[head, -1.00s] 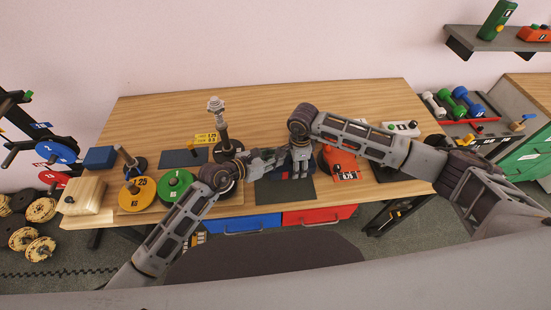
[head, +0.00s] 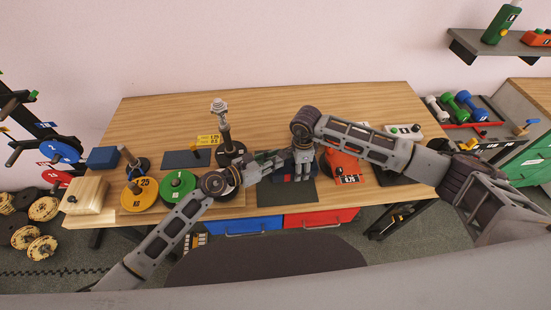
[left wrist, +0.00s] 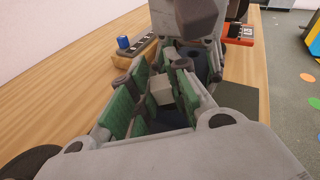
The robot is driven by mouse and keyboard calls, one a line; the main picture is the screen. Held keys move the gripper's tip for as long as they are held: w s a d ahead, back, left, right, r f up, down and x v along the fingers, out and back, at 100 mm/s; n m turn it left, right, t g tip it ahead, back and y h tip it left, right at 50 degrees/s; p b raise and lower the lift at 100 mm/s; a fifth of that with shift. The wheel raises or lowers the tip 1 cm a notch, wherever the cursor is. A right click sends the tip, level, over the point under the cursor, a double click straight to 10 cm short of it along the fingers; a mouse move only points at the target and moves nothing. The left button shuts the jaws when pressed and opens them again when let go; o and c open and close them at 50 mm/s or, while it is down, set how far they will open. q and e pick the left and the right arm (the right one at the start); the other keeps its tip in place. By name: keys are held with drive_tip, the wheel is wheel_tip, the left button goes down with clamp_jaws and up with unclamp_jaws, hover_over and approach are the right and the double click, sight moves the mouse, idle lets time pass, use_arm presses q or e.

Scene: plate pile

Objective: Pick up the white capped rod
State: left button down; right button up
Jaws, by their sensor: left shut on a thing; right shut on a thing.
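My left gripper (head: 268,164) reaches in from the left over the dark mat (head: 305,194), close to my right gripper. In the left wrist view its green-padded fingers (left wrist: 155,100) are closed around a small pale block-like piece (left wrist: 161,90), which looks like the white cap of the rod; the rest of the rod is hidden. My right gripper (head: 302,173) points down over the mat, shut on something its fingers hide. A dark blue object (left wrist: 176,118) lies below the left fingers.
An upright metal post (head: 222,118) stands behind my left gripper. Green (head: 177,186) and yellow (head: 139,194) weight plates lie left. An orange kettlebell-like weight (head: 343,166) stands close right of my right gripper. The table's back (head: 270,100) is clear.

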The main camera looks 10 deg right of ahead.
use_arm(q)
drive_tip(key=shift+a+n+t+h, duration=0.2)
drive_tip(key=shift+n+t+h, duration=0.1)
drive_tip(key=shift+h, duration=0.2)
drive_tip(key=shift+a+r, duration=0.15)
use_arm(e)
drive_tip(key=shift+d+f, duration=0.1)
drive_tip(key=shift+d, duration=0.1)
use_arm(q)
wheel_tip(320, 180, up, 6)
drive_tip(key=a, duration=0.2)
use_arm(e)
drive_tip(key=shift+a, duration=0.1)
use_arm(q)
drive_tip(key=a, duration=1.6)
drive_tip(key=shift+f, duration=0.35)
use_arm(e)
drive_tip(key=shift+a, duration=0.15)
use_arm(q)
drive_tip(key=shift+w+a+r+m+g+y, duration=0.15)
drive_tip(key=shift+a+r+m+y, duration=0.2)
drive_tip(key=shift+a, duration=0.4)
drive_tip(key=shift+s+a+r+m+g+y, duration=0.1)
drive_tip(key=shift+a+r+g+y, duration=0.15)
drive_tip(key=shift+a+y, duration=0.45)
drive_tip(key=shift+w+a+r+m+g+y, duration=0.1)
drive_tip(key=shift+a+r+m+y, duration=0.25)
drive_tip(key=shift+a, duration=0.45)
